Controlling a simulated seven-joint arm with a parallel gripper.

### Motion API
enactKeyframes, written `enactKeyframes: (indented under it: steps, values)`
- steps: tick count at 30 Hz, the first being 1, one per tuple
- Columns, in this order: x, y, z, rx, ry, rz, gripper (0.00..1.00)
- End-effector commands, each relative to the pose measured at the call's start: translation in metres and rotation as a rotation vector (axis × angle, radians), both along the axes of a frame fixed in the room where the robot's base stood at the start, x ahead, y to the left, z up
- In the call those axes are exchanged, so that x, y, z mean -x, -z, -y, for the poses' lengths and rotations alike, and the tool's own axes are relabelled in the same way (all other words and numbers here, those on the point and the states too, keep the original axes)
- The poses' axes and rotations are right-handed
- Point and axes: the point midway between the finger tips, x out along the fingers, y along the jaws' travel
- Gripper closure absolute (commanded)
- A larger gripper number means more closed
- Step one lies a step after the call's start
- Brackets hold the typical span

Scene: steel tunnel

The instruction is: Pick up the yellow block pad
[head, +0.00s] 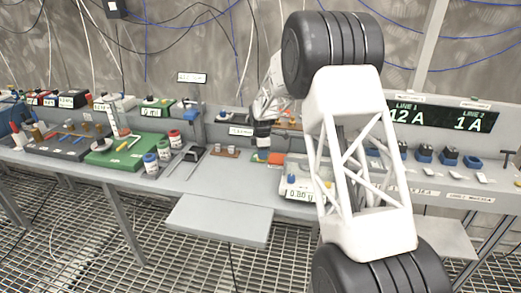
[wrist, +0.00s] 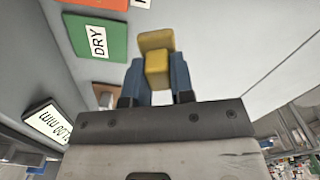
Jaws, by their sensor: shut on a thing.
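The yellow block pad (wrist: 157,68) is between the two blue fingers of my gripper (wrist: 159,78) in the wrist view. The fingers press on its sides. A second yellow face (wrist: 156,41) shows just beyond it; I cannot tell if it belongs to the same piece. In the head view my gripper (head: 261,147) points down over the bench, close to small coloured pads. The yellow block is too small and hidden there to make out. I cannot tell whether it touches the bench.
A green pad marked DRY (wrist: 98,38) lies beside the gripper, with an orange pad (wrist: 95,4) past it. Jars (head: 163,150) stand left. The front shelf (head: 220,218) is bare.

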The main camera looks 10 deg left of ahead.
Motion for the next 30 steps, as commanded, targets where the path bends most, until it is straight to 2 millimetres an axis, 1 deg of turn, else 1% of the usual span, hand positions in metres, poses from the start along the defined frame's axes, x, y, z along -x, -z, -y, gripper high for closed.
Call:
enactKeyframes:
  steps: [1, 6, 15, 22, 30]
  values:
    - [0.008, -0.001, 0.003, 0.0, 0.0, -0.001, 1.0]
    - [0.028, -0.003, 0.012, 0.0, 0.0, 0.0, 1.0]
    - [0.055, -0.006, 0.024, 0.0, 0.0, -0.001, 1.0]
    - [0.064, -0.006, 0.028, 0.0, 0.0, 0.0, 1.0]
    - [0.066, -0.007, 0.028, 0.0, 0.0, -0.001, 1.0]
